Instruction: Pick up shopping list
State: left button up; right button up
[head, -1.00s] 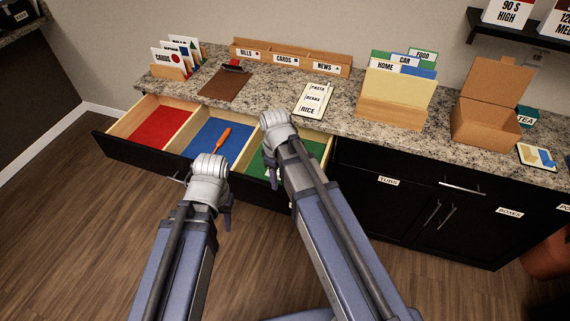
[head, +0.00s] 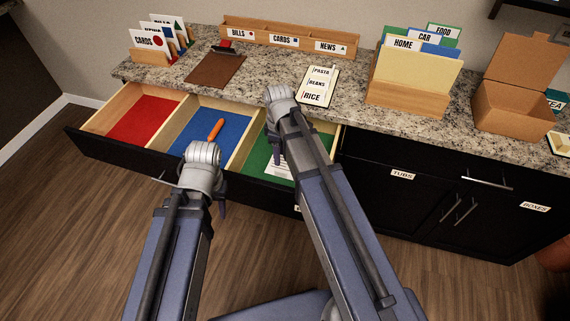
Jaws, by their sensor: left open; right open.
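The shopping list (head: 318,86), a white sheet reading PASTA, BEANS and RICE, lies on the granite counter near its front edge. My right gripper (head: 271,138) is over the green drawer compartment, in front of and left of the list and apart from it. It is open, and its fingers are largely hidden by my own arm. My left gripper (head: 221,207) hangs at the front of the open drawer, below the blue compartment. It is open and empty, with its fingers partly hidden by the wrist.
The open drawer (head: 114,156) has red, blue and green compartments. An orange-handled tool (head: 216,129) lies in the blue one and a printed paper (head: 279,169) in the green one. A clipboard (head: 215,70) lies left of the list; a wooden file holder (head: 408,98) stands right of it.

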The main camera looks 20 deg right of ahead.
aim_at(281, 169)
jog(key=shift+w+f, duration=0.15)
jog(key=shift+f, duration=0.2)
jog(key=f+b, duration=0.7)
jog(key=b, duration=0.1)
jog(key=shift+s+d+f, duration=0.1)
jog(key=shift+s+f, duration=0.15)
jog(key=shift+f, duration=0.15)
pick_arm(q)
notch_tip(281, 169, down, 8)
jog(key=shift+w+f, duration=0.15)
pick_arm(e)
grip_shut()
